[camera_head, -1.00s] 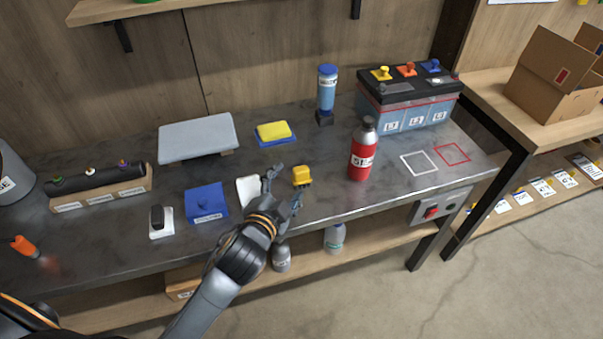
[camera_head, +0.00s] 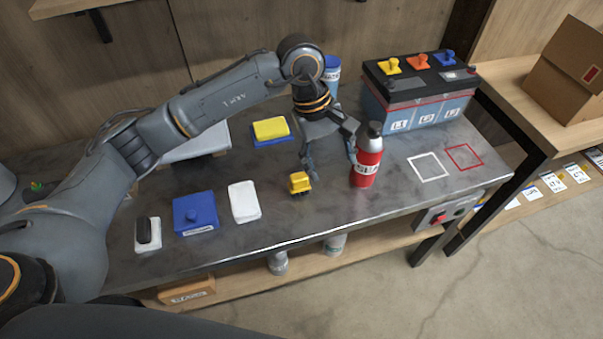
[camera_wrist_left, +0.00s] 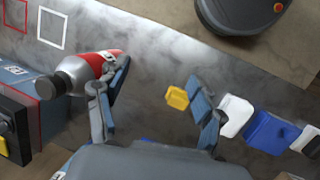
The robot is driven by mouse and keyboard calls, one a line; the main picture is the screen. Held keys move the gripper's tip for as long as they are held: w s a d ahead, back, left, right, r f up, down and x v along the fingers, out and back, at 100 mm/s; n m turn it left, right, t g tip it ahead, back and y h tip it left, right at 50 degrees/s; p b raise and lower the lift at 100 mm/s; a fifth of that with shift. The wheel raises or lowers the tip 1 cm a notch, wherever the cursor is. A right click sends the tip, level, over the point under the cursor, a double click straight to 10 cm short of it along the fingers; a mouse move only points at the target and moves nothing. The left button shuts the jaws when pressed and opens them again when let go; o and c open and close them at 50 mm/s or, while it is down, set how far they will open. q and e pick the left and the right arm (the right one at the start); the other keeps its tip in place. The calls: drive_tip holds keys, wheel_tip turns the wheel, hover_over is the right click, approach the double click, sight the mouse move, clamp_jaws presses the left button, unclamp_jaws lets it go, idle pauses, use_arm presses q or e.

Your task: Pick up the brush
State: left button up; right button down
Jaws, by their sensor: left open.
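The small yellow block-shaped thing with a dark underside (camera_head: 299,183) looks like the brush, though I cannot be sure. It stands on the grey bench near the front edge. My left gripper (camera_head: 332,168) is open and empty, pointing down from above. One finger is near the yellow brush and the other is beside the red bottle (camera_head: 366,165). In the left wrist view, the brush (camera_wrist_left: 177,98) shows beside the right finger of the gripper (camera_wrist_left: 158,75), and the red bottle (camera_wrist_left: 75,75) is close to the left finger. I cannot tell whether either is touched. My right gripper is out of view.
A battery-like box with coloured knobs (camera_head: 418,105) stands at the back right. A yellow pad on blue (camera_head: 270,130), a white cloth (camera_head: 243,202), a blue box (camera_head: 195,214) and a black item on white (camera_head: 148,232) lie leftward. White and red outlined squares are bare.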

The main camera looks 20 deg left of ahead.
use_arm(q)
drive_tip(key=w+a+r+y, duration=0.1)
drive_tip(key=w+a+y, duration=0.25)
drive_tip(key=a, duration=0.45)
drive_tip(key=p, duration=0.2)
hover_over(299, 176)
drive_tip(key=shift+m+t, duration=0.3)
wheel_tip(299, 176, down, 8)
drive_tip(key=shift+r, duration=0.2)
wheel_tip(299, 176, down, 5)
drive_tip(key=shift+r+p, duration=0.2)
drive_tip(key=shift+p, duration=0.6)
drive_tip(key=shift+f, duration=0.45)
use_arm(e)
drive_tip(key=r, duration=0.3)
drive_tip(key=shift+w+a+r, duration=0.25)
drive_tip(key=shift+w+r, duration=0.05)
use_arm(q)
drive_tip(key=shift+c, duration=0.2)
drive_tip(key=c, duration=1.2)
use_arm(e)
drive_tip(key=shift+d, duration=0.1)
